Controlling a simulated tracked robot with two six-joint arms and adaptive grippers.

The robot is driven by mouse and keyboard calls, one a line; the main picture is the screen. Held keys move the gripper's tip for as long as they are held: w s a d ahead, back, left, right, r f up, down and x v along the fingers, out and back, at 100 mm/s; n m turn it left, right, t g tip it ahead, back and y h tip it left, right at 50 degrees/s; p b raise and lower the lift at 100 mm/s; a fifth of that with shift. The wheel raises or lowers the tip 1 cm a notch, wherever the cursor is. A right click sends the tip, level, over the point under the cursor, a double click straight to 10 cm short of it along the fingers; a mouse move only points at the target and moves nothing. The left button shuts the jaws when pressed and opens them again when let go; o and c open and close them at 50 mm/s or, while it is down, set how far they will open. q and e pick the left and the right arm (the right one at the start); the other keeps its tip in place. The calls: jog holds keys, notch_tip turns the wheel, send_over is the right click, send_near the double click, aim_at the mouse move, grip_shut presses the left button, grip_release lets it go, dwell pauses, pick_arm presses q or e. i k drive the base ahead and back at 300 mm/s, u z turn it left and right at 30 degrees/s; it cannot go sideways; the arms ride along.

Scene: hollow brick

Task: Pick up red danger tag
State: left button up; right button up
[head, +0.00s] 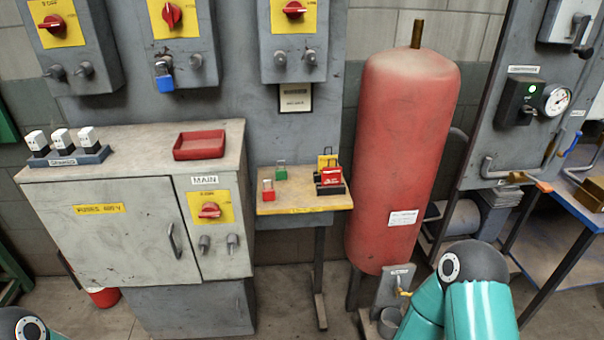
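A red tag (331,171) with small pale print stands at the front of a dark holder (331,189) on a small wooden shelf table (300,204). A yellow tag (327,159) stands behind it in the same holder, partly hidden. The print is too small to read. Neither of my grippers shows. Only a rounded part of my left arm is in the bottom left corner, and teal links of my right arm are at the bottom right, in front of and below the red tank.
A red padlock (268,190) and a green padlock (281,173) stand left of the holder. A grey cabinet (110,240) with a red tray (199,145) on top is to the left. A tall red tank (402,150) stands close on the right. A grey panel rises behind.

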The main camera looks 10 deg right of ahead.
aim_at(331, 176)
jog(key=u, duration=0.2)
jog(key=i, duration=0.85)
jog(key=z, duration=0.45)
